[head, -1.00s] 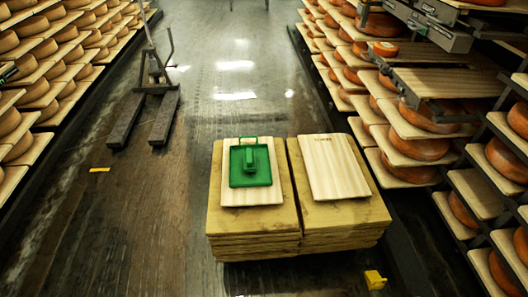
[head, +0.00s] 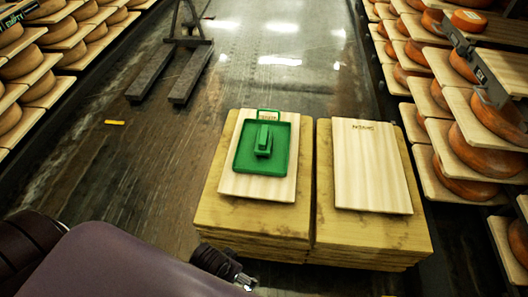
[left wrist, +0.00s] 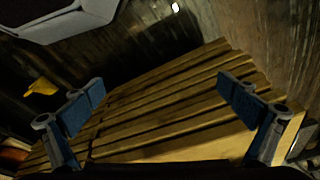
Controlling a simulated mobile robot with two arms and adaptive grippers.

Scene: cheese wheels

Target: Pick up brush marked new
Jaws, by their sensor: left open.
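A green brush (head: 264,140) lies in a green tray (head: 243,167) on a pale board (head: 228,184). The board rests on the left stack of wooden boards (head: 220,212). Small lettering on the tray's far tab is too small to read, and no "new" mark is legible on the brush. My left arm comes in from the lower left, its wrist end just in front of the left stack. In the left wrist view my left gripper (left wrist: 164,100) is open and empty, with slatted stack layers between and beyond its fingers. The brush is not in that view. My right gripper is not in view.
A second stack (head: 330,225) stands close on the right, bearing a pale board (head: 372,180) with dark lettering. Shelves of cheese wheels line both sides. A dark metal fork-like frame (head: 187,75) stands on the floor behind, left. A yellow object (left wrist: 40,88) shows in the left wrist view.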

